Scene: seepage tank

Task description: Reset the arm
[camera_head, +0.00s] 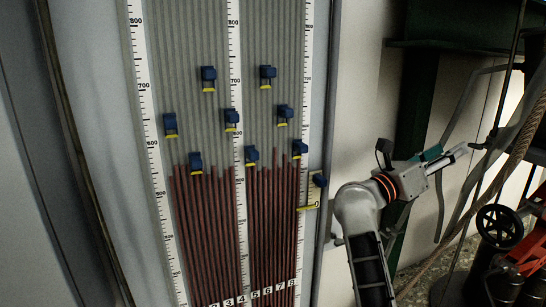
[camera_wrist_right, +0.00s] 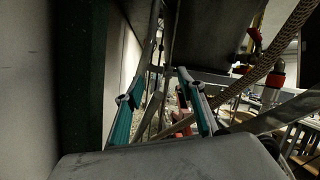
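My right arm rises from the lower right in the head view, its grey links beside the panel's right edge. Its right gripper (camera_head: 448,157) points right, away from the gauge panel, near the dark green frame. In the right wrist view the two teal-edged fingers of this gripper (camera_wrist_right: 160,88) stand apart with nothing between them, so it is open and empty. My left arm and left gripper are not in view.
The gauge panel (camera_head: 187,50) has tubes with dark red columns, white scales and several blue clips (camera_head: 208,73). At right stand a dark green frame (camera_head: 416,105), a rope (camera_head: 509,160), a black handwheel (camera_head: 499,224) and pipes, close to my right gripper.

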